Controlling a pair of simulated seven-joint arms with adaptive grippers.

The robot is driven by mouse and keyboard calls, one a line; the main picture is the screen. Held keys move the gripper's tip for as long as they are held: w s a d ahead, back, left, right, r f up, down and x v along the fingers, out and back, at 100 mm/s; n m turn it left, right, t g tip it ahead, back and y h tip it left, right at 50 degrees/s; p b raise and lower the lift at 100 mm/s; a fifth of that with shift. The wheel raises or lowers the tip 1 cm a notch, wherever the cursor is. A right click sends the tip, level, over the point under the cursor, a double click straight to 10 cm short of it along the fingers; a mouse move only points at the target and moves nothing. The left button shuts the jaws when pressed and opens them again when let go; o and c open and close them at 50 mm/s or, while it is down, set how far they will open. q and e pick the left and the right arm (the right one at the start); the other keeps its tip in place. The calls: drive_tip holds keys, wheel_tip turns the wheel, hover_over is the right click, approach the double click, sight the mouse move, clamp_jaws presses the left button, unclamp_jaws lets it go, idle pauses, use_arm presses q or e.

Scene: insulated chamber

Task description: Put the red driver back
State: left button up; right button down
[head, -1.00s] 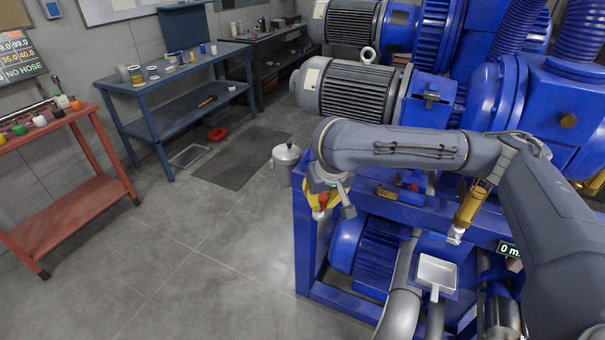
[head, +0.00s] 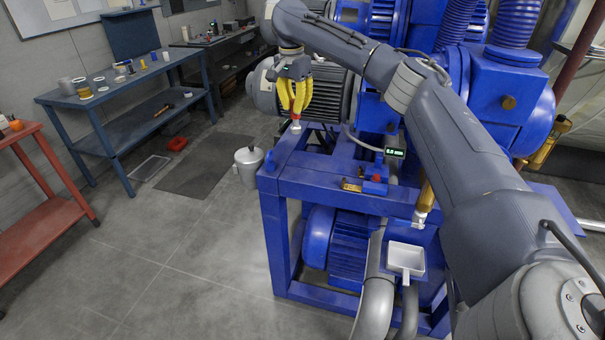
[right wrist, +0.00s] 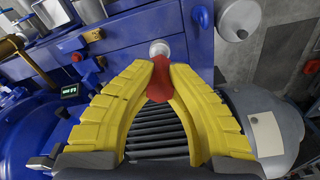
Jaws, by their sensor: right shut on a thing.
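My right gripper (head: 296,108) has yellow ribbed fingers and points down above the left end of the blue machine frame. It is shut on the red driver (head: 297,117), whose red part shows below the fingertips with a pale end under it. In the right wrist view the red driver (right wrist: 159,84) is pinched between the two yellow fingertips (right wrist: 160,72), with a round pale end beyond it. My left gripper is not in view.
A red bench (head: 45,215) stands at the left edge, with an orange-topped item (head: 16,125) on it. A blue workbench (head: 120,95) holds tins. A grey lidded pot (head: 248,170) stands on the floor beside the blue frame (head: 275,240). The floor at front left is clear.

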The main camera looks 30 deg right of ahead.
drive_tip(key=shift+m, duration=0.9)
drive_tip(key=d+f, duration=0.1)
drive_tip(key=f, duration=0.5)
drive_tip(key=d+f, duration=0.1)
drive_tip(key=f, duration=1)
drive_tip(key=shift+w+d+f, duration=0.25)
drive_tip(key=shift+d+f, duration=0.05)
drive_tip(key=shift+d, duration=0.1)
drive_tip(key=shift+f, duration=0.15)
drive_tip(key=c, duration=1.4)
unclamp_jaws()
drive_tip(key=shift+o, duration=0.2)
